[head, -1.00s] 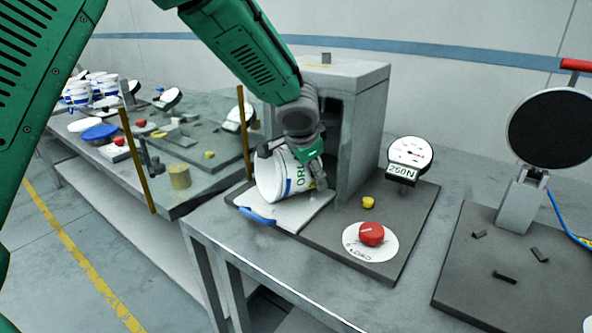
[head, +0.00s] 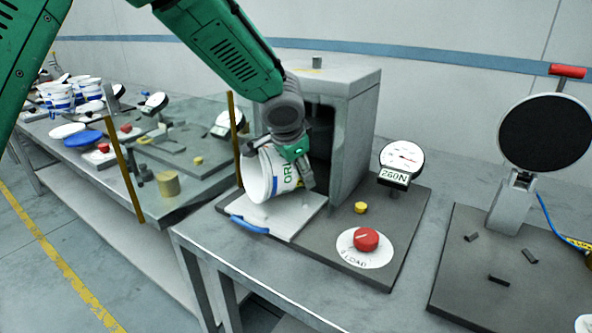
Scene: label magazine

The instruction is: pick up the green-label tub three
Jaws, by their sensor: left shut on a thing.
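My left gripper (head: 302,168) is shut on a white tub (head: 259,177) at the middle of the head view. I cannot tell whether the tub touches the plate. My right gripper is not in view.
A red knob (head: 365,240), a small yellow button (head: 361,208) and a dial gauge reading 260N (head: 401,158) stand right of the plate. A black round disc on a stand (head: 545,133) is at the far right. Several white tubs (head: 62,97) are grouped at the far left.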

